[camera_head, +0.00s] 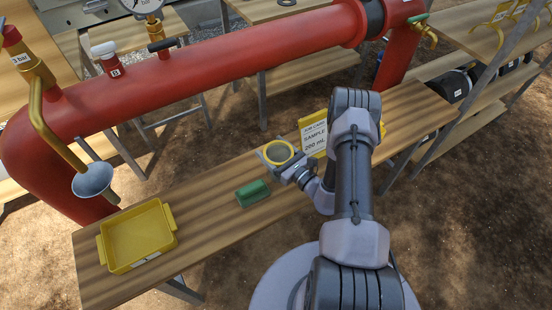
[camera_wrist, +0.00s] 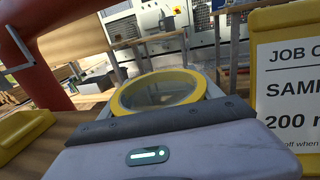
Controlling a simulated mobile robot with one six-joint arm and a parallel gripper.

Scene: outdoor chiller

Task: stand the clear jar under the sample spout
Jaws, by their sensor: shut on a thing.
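The clear jar (camera_head: 279,153) has a yellow rim and sits between the fingers of my gripper (camera_head: 277,155), above the middle of the wooden bench. My gripper is shut on it. In the wrist view the jar's yellow rim (camera_wrist: 127,98) shows just beyond the gripper housing, and its lower part is hidden. The jar looks roughly upright; I cannot tell whether it touches the bench.
A yellow tray (camera_head: 107,252) stands on the bench's left end, near the funnel. A green block (camera_head: 253,193) lies left of my gripper. A yellow-framed job card (camera_head: 314,138) stands to the right; it also shows in the wrist view (camera_wrist: 288,85). A red pipe (camera_head: 220,70) runs behind.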

